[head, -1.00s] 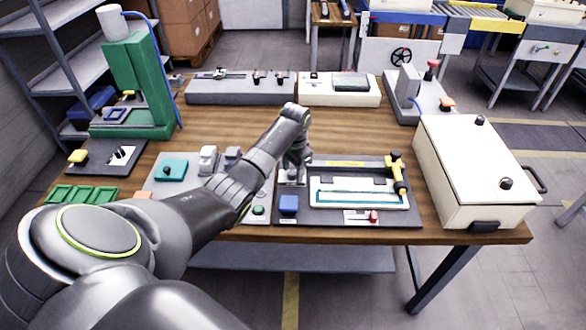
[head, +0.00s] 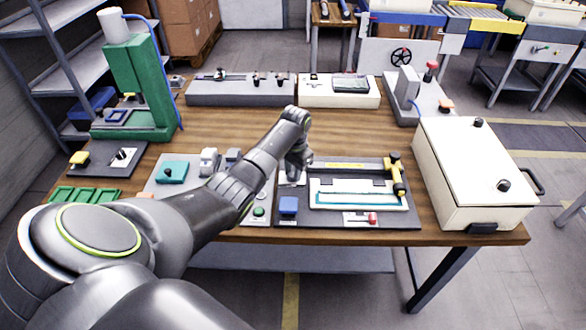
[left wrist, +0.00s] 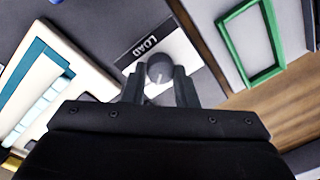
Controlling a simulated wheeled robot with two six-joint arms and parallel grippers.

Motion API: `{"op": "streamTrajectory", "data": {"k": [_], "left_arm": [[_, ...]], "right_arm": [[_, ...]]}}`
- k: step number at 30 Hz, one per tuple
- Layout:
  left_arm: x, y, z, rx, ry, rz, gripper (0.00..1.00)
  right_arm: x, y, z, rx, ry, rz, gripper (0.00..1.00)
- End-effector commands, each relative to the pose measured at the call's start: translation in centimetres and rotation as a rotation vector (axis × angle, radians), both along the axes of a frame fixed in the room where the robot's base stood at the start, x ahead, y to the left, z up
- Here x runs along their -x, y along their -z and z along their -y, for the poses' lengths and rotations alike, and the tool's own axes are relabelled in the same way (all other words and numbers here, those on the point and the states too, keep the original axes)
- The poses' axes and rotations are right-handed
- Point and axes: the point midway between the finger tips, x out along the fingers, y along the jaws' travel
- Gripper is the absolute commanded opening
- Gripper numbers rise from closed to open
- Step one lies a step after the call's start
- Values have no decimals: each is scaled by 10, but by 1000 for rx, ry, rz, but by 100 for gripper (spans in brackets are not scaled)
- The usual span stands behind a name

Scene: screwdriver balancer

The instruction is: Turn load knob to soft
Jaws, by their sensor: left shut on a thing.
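The load knob (left wrist: 160,70) is a dark round knob with a light pointer line, on a white plate (left wrist: 185,57) beside a black label reading LOAD, in the left wrist view. My left gripper (left wrist: 160,86) is shut on the knob, one finger on each side. In the head view my left gripper (head: 296,172) reaches down at the upper left corner of the dark balancer board (head: 395,212), and the knob is hidden beneath it. The word soft cannot be read in either view. My right gripper is not in view.
On the board are a blue block (head: 288,205), a yellow-and-black screwdriver (head: 394,175), a white tray (head: 360,205) and a red switch (head: 372,218). A white box (head: 470,165) stands to the right. A grey panel with a teal block (head: 172,172) lies left.

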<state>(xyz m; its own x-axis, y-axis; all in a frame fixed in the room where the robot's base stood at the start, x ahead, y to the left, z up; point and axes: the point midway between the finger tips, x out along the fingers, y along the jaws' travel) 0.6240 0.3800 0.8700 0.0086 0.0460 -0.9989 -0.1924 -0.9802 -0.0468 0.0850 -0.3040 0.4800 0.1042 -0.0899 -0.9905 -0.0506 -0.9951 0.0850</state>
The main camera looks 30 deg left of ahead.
Motion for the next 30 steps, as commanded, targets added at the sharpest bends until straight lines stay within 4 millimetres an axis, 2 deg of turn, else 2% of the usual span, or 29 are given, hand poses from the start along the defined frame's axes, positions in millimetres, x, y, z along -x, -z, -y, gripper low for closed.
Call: {"op": "streamTrajectory", "data": {"k": [1, 12, 30], "left_arm": [[0, -4, 0, 0, -32, -3, 3], [-1, -5, -1, -1, -362, -1, 3], [-1, -2, -3, -2, -841, 1, 3]], "right_arm": [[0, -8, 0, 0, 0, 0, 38], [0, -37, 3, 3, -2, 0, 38], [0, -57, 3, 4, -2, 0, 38]]}}
